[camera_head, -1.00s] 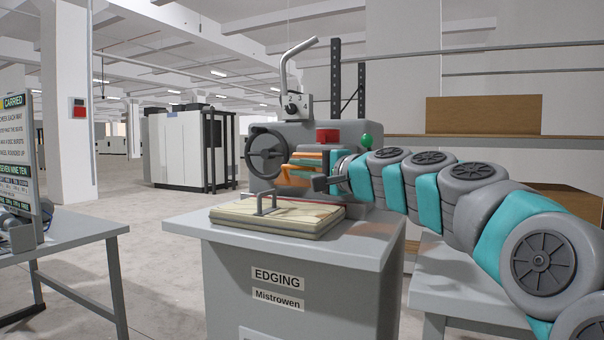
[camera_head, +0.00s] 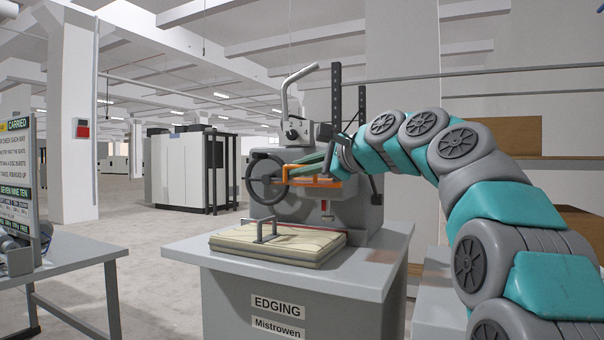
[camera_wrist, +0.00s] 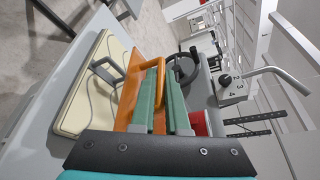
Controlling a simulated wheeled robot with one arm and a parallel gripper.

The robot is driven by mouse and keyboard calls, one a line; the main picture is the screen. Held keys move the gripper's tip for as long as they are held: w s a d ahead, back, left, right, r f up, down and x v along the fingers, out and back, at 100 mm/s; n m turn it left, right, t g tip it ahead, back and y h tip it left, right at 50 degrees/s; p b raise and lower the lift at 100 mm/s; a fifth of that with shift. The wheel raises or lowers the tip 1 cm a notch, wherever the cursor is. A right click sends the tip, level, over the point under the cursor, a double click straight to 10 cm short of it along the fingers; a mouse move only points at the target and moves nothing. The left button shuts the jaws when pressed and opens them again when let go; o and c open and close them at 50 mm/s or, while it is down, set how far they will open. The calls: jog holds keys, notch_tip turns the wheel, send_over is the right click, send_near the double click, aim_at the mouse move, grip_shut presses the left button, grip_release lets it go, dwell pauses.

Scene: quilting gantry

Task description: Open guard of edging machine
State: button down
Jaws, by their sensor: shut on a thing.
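The edging machine (camera_head: 350,212) stands on a grey cabinet labelled EDGING, Mistrowen. Its orange guard (camera_head: 322,183) sticks out nearly level from the machine's front, beside the black handwheel. A red-tipped part shows below it. My gripper (camera_head: 302,168) reaches in from the right, above and at the guard. In the wrist view, the green fingers of my gripper (camera_wrist: 160,98) are shut on the orange guard handle (camera_wrist: 160,75), which passes between them. The orange guard plate (camera_wrist: 125,108) lies beside them. Part of the guard is hidden behind my fingers.
A quilted pad (camera_head: 290,246) with a grey bracket lies on the machine's tabletop below the guard. The black handwheel (camera_head: 266,180) is close left of my gripper. A bent metal lever (camera_head: 286,95) rises above the machine. Another table (camera_head: 70,250) stands at the left.

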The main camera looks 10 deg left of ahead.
jog(key=shift+w+d+r+m+g, duration=0.1)
jog(key=shift+w+r+m+g, duration=0.15)
jog(key=shift+r+m+g, duration=0.2)
jog(key=shift+r, duration=0.1)
dwell(0.5)
jog(key=c, duration=1.2)
grip_release()
jog(key=shift+d, duration=0.1)
jog(key=v, duration=0.7)
jog(key=shift+s+d, duration=0.2)
jog(key=shift+s, duration=0.05)
jog(key=shift+s+r, duration=0.1)
